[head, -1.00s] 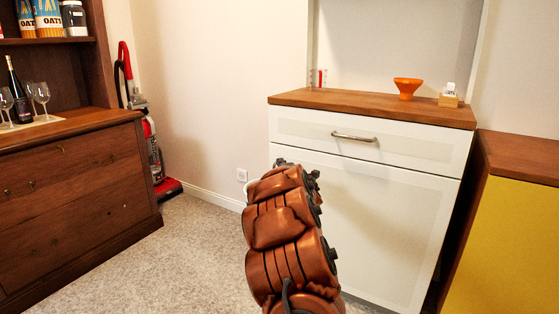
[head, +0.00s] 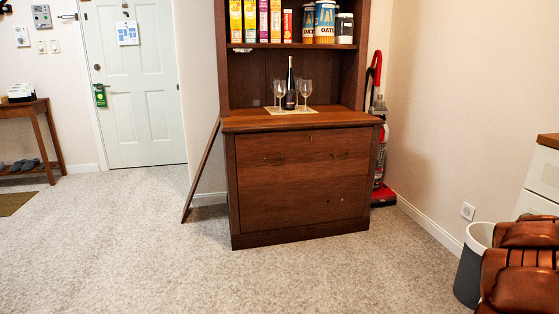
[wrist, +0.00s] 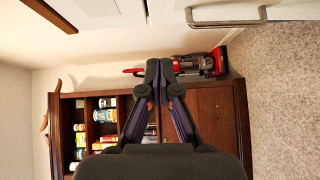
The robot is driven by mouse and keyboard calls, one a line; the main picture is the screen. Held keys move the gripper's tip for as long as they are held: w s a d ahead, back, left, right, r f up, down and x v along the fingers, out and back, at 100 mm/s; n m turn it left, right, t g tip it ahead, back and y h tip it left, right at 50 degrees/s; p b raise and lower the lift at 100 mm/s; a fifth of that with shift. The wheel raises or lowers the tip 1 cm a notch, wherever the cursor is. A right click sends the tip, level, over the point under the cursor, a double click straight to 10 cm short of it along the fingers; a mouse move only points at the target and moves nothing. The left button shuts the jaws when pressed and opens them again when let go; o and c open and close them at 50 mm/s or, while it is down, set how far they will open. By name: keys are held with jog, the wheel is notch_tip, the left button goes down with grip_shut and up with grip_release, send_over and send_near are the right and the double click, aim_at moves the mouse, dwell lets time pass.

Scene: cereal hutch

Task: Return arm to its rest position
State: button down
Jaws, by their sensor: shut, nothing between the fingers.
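My gripper (wrist: 160,72) shows in the wrist view with its dark fingers together and nothing between them. It is in free air, with the brown hutch (wrist: 215,108) beyond it. That view is turned on its side. In the head view only part of my copper-coloured arm shows at the lower right edge, and the gripper is out of that view.
The wooden hutch (head: 300,185) stands ahead with boxes, a bottle and glasses. A red vacuum (head: 380,160) stands right of it. A grey bin (head: 472,265) is beside my arm, near a white cabinet (head: 540,190). A board (head: 202,170) leans left. Carpet in front is clear.

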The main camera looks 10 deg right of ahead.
jog(key=w+a+r+m+g+y+p, duration=0.2)
jog(key=a+r+m+g+p, duration=0.25)
jog(key=a+r+p, duration=0.85)
jog(key=s+a+r+m+g+y+p, duration=0.1)
jog(key=s+a+r+m+y+p, duration=0.3)
jog(key=a, duration=0.7)
jog(key=s+a+r+g+p, duration=0.1)
jog(key=a+r+g+p, duration=0.1)
jog(key=a+p, duration=0.65)
jog(key=s+a+r+g+y+p, duration=0.2)
jog(key=s+a+r+p, duration=0.1)
jog(key=s+a, duration=0.5)
jog(key=s+a+r+g+y+p, duration=0.2)
jog(key=s+a+r+p, duration=0.2)
jog(key=s+a, duration=0.4)
jog(key=s+a+r+g+y+p, duration=0.2)
jog(key=s+a+p, duration=0.3)
jog(key=a, duration=0.9)
jog(key=s+r, duration=0.1)
jog(key=s, duration=0.2)
jog(key=shift+s+r+g+p, duration=0.3)
jog(key=shift+r+g+p, duration=0.05)
jog(key=shift+r, duration=0.05)
